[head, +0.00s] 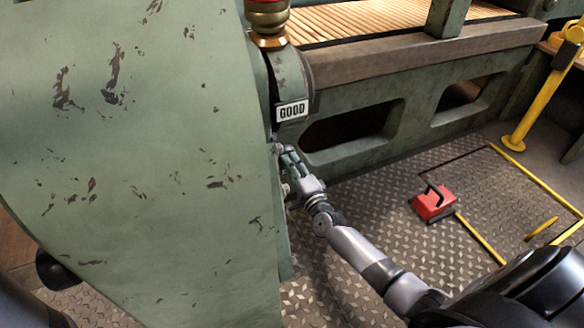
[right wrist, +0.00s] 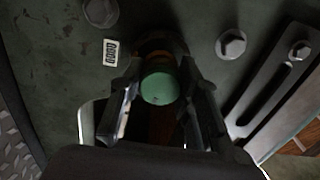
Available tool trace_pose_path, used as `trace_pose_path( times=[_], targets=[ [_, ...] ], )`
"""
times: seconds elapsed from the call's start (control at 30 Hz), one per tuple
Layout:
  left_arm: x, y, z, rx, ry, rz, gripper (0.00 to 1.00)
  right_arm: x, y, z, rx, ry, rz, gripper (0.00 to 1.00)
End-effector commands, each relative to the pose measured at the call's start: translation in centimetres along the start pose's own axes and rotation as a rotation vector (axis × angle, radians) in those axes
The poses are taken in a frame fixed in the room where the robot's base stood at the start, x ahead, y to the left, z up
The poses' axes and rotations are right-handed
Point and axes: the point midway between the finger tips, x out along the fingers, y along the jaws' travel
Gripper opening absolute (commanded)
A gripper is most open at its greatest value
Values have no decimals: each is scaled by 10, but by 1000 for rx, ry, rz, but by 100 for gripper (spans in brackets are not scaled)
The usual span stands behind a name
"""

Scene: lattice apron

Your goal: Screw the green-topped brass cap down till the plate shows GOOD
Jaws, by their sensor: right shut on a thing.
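The white plate (head: 292,110) reads GOOD in the head view, on the green machine's edge. It also shows sideways in the right wrist view (right wrist: 110,52). The green-topped brass cap (right wrist: 160,88) sits between the fingers of my right gripper (right wrist: 160,76) in the right wrist view, with a little brass showing behind its green top. My right gripper (head: 283,156) is shut on the cap, below the plate. In the head view the machine's edge hides the cap and part of the fingers. My left gripper is not in view.
The green machine panel (head: 140,130) fills the left. A brass fitting (head: 268,22) with a red part stands above the plate. A red block with a black handle (head: 434,203) lies on the tread-plate floor. Bolt heads (right wrist: 231,44) and a slotted bracket (right wrist: 270,88) flank my right gripper.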

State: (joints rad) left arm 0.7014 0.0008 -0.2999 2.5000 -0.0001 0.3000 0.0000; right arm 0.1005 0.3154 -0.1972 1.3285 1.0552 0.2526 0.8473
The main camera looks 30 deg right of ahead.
Motion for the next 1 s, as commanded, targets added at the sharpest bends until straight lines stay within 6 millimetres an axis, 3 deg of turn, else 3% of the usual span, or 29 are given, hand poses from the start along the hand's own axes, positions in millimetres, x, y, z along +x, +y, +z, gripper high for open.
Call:
trace_pose_path(
  times=[0.67, 0.7, 1.0],
  targets=[
    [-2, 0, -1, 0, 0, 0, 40, -1, 1, -1, 67, 1, 2, 2],
    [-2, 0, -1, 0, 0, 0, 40, -1, 1, -1, 67, 1, 2, 31],
    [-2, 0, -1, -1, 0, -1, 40, 0, 1, 0, 66, 1, 1, 51]
  ],
)
